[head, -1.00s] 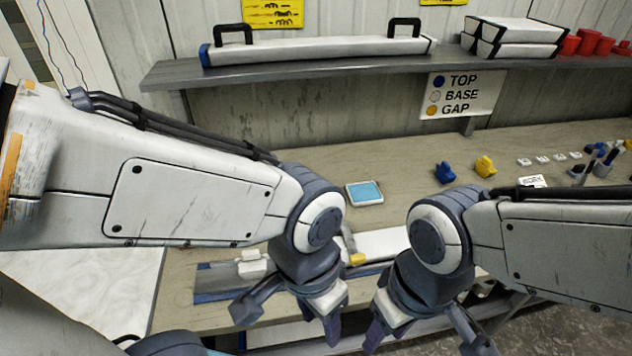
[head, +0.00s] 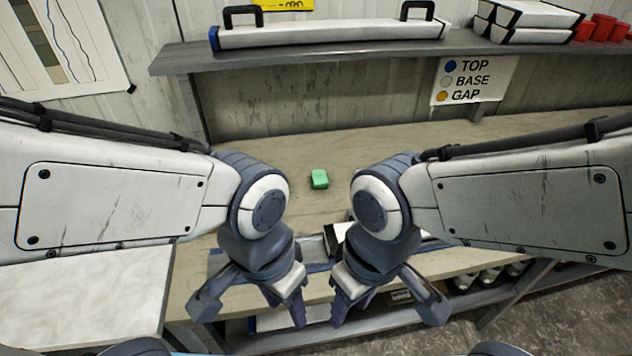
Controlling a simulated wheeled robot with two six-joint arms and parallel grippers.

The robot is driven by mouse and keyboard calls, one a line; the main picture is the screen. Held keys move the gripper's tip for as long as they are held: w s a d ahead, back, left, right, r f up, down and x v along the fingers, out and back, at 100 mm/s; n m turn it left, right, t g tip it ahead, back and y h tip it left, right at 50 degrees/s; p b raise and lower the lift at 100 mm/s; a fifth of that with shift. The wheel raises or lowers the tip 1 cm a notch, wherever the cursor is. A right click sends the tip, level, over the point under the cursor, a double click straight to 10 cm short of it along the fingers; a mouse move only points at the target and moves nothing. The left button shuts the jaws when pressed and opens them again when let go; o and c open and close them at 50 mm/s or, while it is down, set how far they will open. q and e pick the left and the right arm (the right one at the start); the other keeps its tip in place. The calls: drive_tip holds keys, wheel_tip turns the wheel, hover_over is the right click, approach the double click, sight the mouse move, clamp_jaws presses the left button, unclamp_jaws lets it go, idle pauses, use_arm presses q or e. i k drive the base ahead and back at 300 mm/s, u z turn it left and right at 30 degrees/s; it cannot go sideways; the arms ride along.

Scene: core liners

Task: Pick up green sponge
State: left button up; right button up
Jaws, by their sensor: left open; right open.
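The green sponge (head: 319,179) is a small bright green block on the bench top, near the middle of the head view. It shows in the gap between my two wrists, in full view, with nothing touching it. My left gripper (head: 250,307) is open and empty, pointing down over the front of the bench, nearer than the sponge and to its left. My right gripper (head: 388,306) is open and empty, at about the same height, nearer than the sponge and to its right.
The bench top (head: 270,150) is clear around the sponge. A shelf (head: 330,54) above its back carries a long white case (head: 330,34), white boxes (head: 525,16) and red cups (head: 604,26). A sign (head: 474,80) hangs below. A tray (head: 316,246) at the front is partly hidden.

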sight(320, 180)
drive_tip(key=z, duration=0.35)
drive_tip(key=k, duration=0.4)
drive_tip(key=z, duration=0.8)
drive_tip(key=i, duration=1)
drive_tip(key=u, duration=1.3)
drive_tip(key=i, duration=0.6)
drive_tip(key=u, duration=0.6)
